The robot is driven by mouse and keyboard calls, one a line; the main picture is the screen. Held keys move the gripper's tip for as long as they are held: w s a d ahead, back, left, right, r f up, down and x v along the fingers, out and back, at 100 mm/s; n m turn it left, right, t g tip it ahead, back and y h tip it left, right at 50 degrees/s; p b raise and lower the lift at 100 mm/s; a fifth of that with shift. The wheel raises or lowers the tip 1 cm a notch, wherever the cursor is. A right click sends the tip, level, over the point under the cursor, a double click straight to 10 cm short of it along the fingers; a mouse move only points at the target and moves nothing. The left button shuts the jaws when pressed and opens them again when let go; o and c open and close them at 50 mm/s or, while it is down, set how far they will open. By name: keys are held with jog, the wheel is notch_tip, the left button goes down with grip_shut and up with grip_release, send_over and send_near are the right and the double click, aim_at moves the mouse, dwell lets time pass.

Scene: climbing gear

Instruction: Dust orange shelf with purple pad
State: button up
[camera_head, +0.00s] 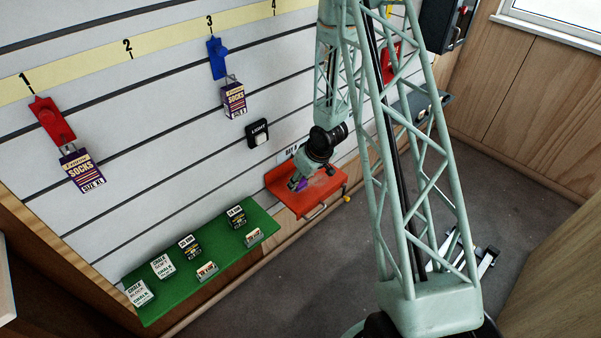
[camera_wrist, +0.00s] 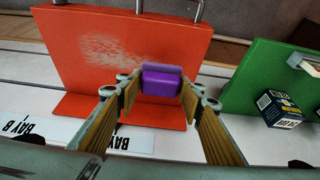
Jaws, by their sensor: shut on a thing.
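The orange shelf (camera_head: 326,192) juts from the slatted wall in the head view. It fills the upper left of the wrist view (camera_wrist: 62,60), with a pale dusty patch (camera_wrist: 110,48) on its surface. My gripper (camera_wrist: 160,90) is shut on the purple pad (camera_wrist: 161,81), which sits between the fingertips over the right part of the shelf, to the right of the patch. In the head view my gripper (camera_head: 298,182) is low over the shelf and the pad is a small purple spot (camera_head: 302,185). I cannot tell whether the pad touches the surface.
A green shelf (camera_head: 160,297) with several small boxes stands to the left in the head view; it is at the right in the wrist view (camera_wrist: 262,70). Boxed socks (camera_head: 82,168) hang on the wall. A light switch (camera_head: 257,133) is above the orange shelf.

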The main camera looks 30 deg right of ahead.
jog(key=shift+r+p, duration=1.45)
jog(key=shift+r, duration=0.65)
